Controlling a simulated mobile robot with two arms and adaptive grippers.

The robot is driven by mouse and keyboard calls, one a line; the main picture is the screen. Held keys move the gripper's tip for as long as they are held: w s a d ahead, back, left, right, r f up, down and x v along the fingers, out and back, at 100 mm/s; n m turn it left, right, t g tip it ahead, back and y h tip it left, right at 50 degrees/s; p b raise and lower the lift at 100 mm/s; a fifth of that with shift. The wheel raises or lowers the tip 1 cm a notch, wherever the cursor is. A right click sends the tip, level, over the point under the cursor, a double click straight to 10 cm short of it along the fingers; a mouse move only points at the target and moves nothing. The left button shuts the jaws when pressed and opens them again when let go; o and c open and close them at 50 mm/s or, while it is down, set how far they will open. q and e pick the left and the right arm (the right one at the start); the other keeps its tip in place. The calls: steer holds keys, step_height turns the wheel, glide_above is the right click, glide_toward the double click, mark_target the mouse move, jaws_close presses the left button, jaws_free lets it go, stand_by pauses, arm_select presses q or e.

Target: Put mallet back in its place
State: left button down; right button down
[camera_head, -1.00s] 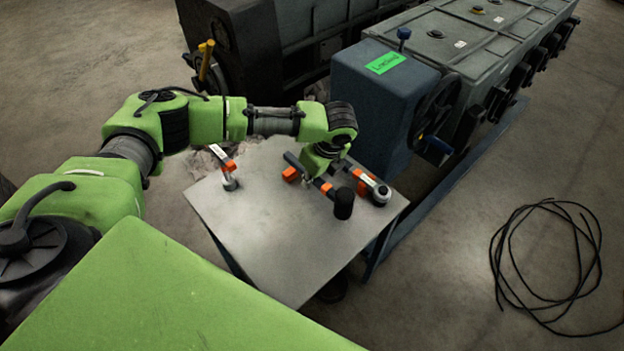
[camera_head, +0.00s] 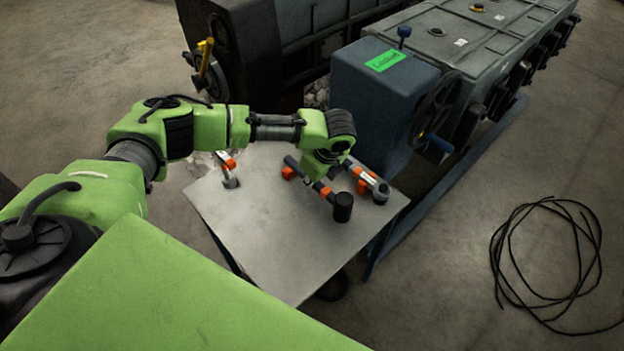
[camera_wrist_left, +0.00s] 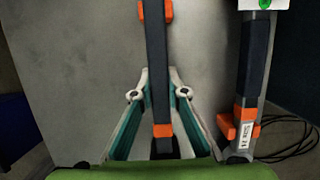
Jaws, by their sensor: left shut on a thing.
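The mallet has a black head (camera_head: 343,208) and a dark handle (camera_head: 293,164) that runs up and left across the table top. In the left wrist view the handle (camera_wrist_left: 156,60) runs between the fingers of my left gripper (camera_wrist_left: 160,97). My left gripper (camera_head: 318,181) is shut on the handle, pointing down. An orange bracket (camera_head: 287,173) shows at the far part of the handle, also in the left wrist view (camera_wrist_left: 141,11). I cannot tell whether the handle touches it or hangs just above. My right gripper is in no view.
A wrench-like tool (camera_head: 370,182) with orange brackets lies close to the mallet's right. Another orange-marked tool (camera_head: 229,170) is at the table's left. The near part of the metal table (camera_head: 285,240) is clear. A blue machine housing (camera_head: 375,110) stands behind.

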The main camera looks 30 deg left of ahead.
arm_select(q)
steer(key=shift+f, duration=0.1)
stand_by(0.5)
steer(key=shift+f, duration=0.15)
steer(key=shift+f+b, duration=0.4)
steer(key=shift+f, duration=0.4)
steer(key=c, duration=1.9)
jaws_free()
steer(key=v, duration=1.2)
